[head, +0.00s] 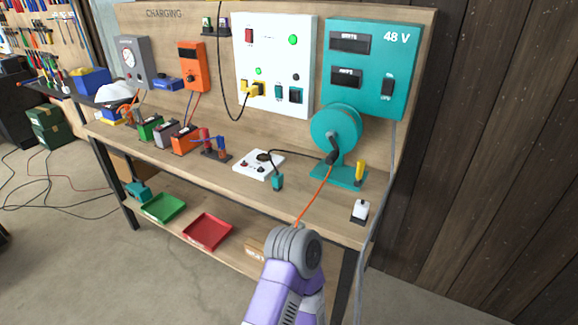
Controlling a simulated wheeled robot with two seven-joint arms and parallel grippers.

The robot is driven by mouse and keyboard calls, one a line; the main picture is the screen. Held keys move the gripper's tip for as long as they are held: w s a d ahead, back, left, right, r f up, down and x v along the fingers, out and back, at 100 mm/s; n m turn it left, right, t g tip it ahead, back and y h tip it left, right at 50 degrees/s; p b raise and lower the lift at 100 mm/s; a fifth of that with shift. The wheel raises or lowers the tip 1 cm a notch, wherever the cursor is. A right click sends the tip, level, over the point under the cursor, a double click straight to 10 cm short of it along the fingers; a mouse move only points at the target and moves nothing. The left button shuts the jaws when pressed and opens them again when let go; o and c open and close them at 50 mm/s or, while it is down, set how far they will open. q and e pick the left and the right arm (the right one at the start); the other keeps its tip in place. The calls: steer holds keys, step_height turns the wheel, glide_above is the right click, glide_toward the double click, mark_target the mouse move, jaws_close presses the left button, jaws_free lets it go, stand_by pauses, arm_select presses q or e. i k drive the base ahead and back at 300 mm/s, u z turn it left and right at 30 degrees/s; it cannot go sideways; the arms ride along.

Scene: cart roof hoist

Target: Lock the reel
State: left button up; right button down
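A teal cable reel (324,122) stands upright on its teal foot on the bench, towards the right end. A dark grey part (332,152) sits low on the reel's face. An orange cord (318,194) runs from it down to the front edge and passes behind my purple and grey arm. A small yellow upright piece (360,170) stands just right of the reel; I cannot tell if it is the lock. No gripper fingers show. The one arm in view rises from the bottom centre, in front of the bench, and its joint hides what lies behind it.
A white plate (259,164) with a black cable and teal plug (277,182) lies left of the reel. A white-topped switch (360,211) stands near the right front corner. A teal 48 V box (390,60) hangs behind. Green (164,208) and red (207,231) trays sit on the lower shelf.

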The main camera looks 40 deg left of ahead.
mark_target(360, 164)
steer(key=u, duration=0.9)
steer(key=i, duration=1)
steer(key=k, duration=1)
steer(key=z, duration=1.35)
steer(key=i, duration=1.15)
steer(key=u, duration=2.05)
steer(key=i, duration=0.5)
steer(key=u, duration=0.2)
